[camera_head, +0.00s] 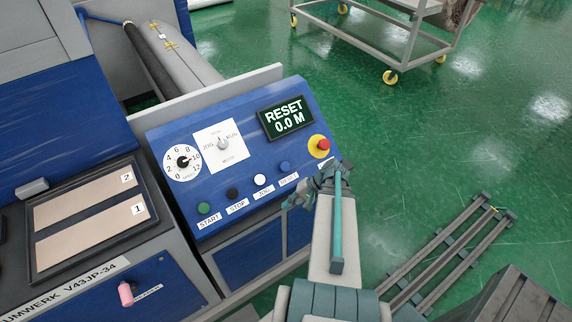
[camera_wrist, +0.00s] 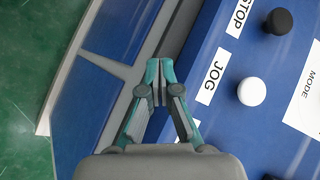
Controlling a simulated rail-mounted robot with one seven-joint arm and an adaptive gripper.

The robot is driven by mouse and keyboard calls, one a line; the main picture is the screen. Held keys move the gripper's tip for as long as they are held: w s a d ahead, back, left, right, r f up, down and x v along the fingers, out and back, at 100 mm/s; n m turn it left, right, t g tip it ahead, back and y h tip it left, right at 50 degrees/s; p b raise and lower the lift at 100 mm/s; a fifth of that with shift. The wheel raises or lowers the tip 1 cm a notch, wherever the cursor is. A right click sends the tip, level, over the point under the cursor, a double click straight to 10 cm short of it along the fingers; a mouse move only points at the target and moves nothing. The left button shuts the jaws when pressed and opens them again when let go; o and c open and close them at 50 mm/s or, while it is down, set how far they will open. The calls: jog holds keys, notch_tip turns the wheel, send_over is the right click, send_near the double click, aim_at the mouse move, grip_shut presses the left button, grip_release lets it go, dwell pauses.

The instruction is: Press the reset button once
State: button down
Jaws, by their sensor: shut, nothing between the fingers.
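The blue reset button (camera_head: 285,167) sits at the right end of the button row on the blue sloped control panel (camera_head: 165,150). Its label lies just below it and is partly legible. The display (camera_head: 285,117) on the panel reads "RESET 0.0 M". My gripper (camera_head: 288,203) is shut and empty near the panel's lower right edge, below the reset button. In the wrist view the closed fingertips (camera_wrist: 159,66) are over the panel's grey border, left of the white JOG button (camera_wrist: 252,91). The reset button is not clearly visible there.
Green START (camera_head: 204,208), black STOP (camera_head: 232,193) and white JOG (camera_head: 260,180) buttons share the row. A red mushroom button (camera_head: 323,145) on yellow is close to my wrist. A mode selector (camera_head: 222,143) and speed dial (camera_head: 183,162) are on the left.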

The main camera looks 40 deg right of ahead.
aim_at(285, 167)
jog(key=w+d+r+t+y, duration=0.1)
jog(key=d+r+t, duration=0.4)
jog(key=r, duration=0.9)
jog(key=shift+w+d+r+y+p, duration=0.45)
jog(key=shift+w+d, duration=0.2)
jog(key=shift+d, duration=0.55)
jog(key=shift+w+f, duration=0.1)
jog(key=shift+f, duration=0.05)
jog(key=shift+w+d+f+b, duration=0.1)
jog(key=shift+w+f+b, duration=0.45)
jog(key=shift+w+f, duration=0.45)
jog(key=shift+w+d+f+b, duration=0.1)
jog(key=shift+w+f+b, duration=0.4)
jog(key=shift+w+f, duration=0.55)
jog(key=shift+w+d+f+b, duration=0.1)
jog(key=shift+w+f+b, duration=0.55)
jog(key=shift+f, duration=0.65)
jog(key=shift+w, duration=0.1)
jog(key=shift+w+f, duration=0.2)
jog(key=shift+f, duration=0.1)
